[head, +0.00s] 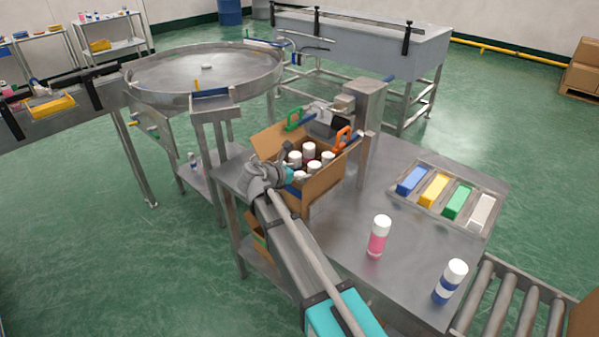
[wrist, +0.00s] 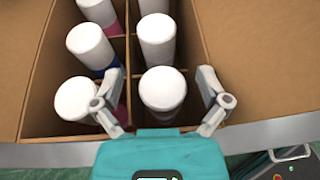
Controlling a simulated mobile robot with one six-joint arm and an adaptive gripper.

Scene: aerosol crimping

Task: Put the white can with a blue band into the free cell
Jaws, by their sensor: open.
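A white can with a blue band (head: 450,281) stands upright on the steel table near its right front corner. An open cardboard box (head: 328,187) with dividers stands farther back and holds several white-capped cans. In the wrist view my gripper (wrist: 160,76) is open inside the box (wrist: 255,60), its fingers on either side of a white-capped can (wrist: 163,92). That can stands in a near right cell; its body colour is hidden. A blue-bodied can (wrist: 90,45) stands in a left cell. All cells I can see hold cans; the box's near edge is partly hidden.
A pink can (head: 378,236) stands upright on the table. Behind it is a tray (head: 410,207) with blue, yellow, green and white blocks. A machine column (head: 365,115) rises behind the box. A roller conveyor (head: 510,305) borders the table at right.

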